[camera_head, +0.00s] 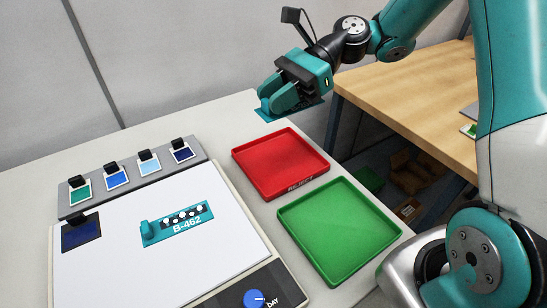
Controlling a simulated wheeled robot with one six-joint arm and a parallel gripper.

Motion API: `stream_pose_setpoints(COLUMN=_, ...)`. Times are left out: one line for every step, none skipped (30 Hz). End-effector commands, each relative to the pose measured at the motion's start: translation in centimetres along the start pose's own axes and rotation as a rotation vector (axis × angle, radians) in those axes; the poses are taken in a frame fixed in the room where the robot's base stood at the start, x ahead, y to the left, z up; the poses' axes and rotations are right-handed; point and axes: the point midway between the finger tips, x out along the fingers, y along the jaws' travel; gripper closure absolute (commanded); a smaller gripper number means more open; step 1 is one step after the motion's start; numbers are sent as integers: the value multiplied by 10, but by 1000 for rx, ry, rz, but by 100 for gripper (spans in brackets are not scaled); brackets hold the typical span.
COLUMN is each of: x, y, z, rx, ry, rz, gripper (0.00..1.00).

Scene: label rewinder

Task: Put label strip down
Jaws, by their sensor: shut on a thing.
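My gripper (277,104) is at the top centre, above the far edge of the white table and behind the red tray. It is shut on a thin, flat teal-blue piece (264,116), which appears to be the label strip. Only its edges show beside the fingers; the rest is hidden, and I see no print on it. The piece looks to be above the table, though the gap is hard to judge. A teal plate marked B-462 (187,226), with a row of white dots, lies on the white panel (110,265).
An empty red tray (270,149) with a partly readable front label and an empty green tray (318,215) stand right of the panel. A grey rack (192,165) holds several clipped colour swatches.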

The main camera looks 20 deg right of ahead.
Motion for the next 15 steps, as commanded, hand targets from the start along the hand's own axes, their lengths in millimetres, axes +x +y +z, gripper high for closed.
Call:
stream_pose_setpoints(x=6, y=1, z=-15, rx=8, ry=-2, rz=1, gripper=94)
stream_pose_setpoints(x=9, y=0, z=-23, rx=9, ry=-3, rz=1, gripper=94)
stream_pose_setpoints(x=13, y=1, z=-34, rx=10, ry=-3, rz=0, gripper=94)
stream_pose_setpoints(x=16, y=1, z=-42, rx=10, ry=-3, rz=0, gripper=94)
stream_pose_setpoints(x=18, y=1, z=-50, rx=10, ry=-3, rz=-1, gripper=94)
stream_pose_setpoints(x=22, y=1, z=-61, rx=10, ry=-3, rz=-2, gripper=94)
stream_pose_setpoints(x=26, y=1, z=-69, rx=9, ry=-3, rz=-2, gripper=94)
stream_pose_setpoints(x=28, y=1, z=-76, rx=10, ry=-3, rz=-3, gripper=94)
stream_pose_setpoints(x=32, y=1, z=-86, rx=10, ry=-3, rz=-2, gripper=94)
stream_pose_setpoints(x=36, y=2, z=-94, rx=9, ry=-2, rz=-2, gripper=94)
stream_pose_setpoints(x=38, y=1, z=-100, rx=8, ry=-2, rz=-3, gripper=94)
stream_pose_setpoints(x=41, y=1, z=-108, rx=8, ry=-3, rz=-4, gripper=94)
stream_pose_setpoints(x=43, y=1, z=-113, rx=7, ry=-2, rz=-4, gripper=94)
stream_pose_setpoints(x=45, y=1, z=-118, rx=8, ry=-1, rz=-4, gripper=94)
stream_pose_setpoints(x=47, y=1, z=-122, rx=5, ry=-1, rz=-4, gripper=94)
